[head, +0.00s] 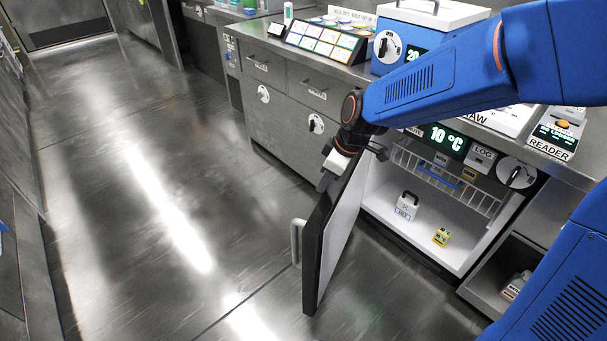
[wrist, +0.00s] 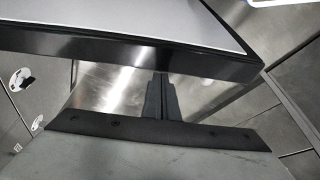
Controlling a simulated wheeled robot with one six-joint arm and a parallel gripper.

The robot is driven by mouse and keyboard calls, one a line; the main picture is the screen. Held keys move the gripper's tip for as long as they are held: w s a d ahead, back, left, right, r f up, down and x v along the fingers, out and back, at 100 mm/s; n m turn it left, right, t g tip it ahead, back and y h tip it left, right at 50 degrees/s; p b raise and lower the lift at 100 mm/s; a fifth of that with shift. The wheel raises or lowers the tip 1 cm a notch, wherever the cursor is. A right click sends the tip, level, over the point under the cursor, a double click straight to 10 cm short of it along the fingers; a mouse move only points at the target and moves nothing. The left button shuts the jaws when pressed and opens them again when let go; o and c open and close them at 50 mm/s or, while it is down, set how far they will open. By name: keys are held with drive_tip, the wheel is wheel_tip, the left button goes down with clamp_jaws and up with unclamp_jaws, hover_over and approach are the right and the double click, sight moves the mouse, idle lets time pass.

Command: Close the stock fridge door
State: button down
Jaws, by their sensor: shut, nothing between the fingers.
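The stock fridge door (head: 340,228) stands wide open, swung out to the left of the fridge's white interior (head: 391,191). It has a dark edge, a pale inner panel and a light handle (head: 297,240) on its outer face. My gripper (head: 334,170) is at the door's upper edge on the outer side. In the wrist view my gripper's fingers (wrist: 160,97) are together and empty, and the door's dark edge (wrist: 130,57) crosses just beyond them. I cannot tell whether the fingers touch the door.
In the fridge are a white box (head: 407,205), a yellow item (head: 441,236) and a wire basket (head: 446,182). A display (head: 446,140) above reads 10 °C. Drawers and cupboards (head: 275,100) line the left. The floor (head: 150,220) left of the door is clear.

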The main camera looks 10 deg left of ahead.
drive_tip(key=d+n+g, duration=0.2)
drive_tip(key=d+n, duration=0.4)
drive_tip(key=d, duration=2.1)
drive_tip(key=shift+d, duration=0.35)
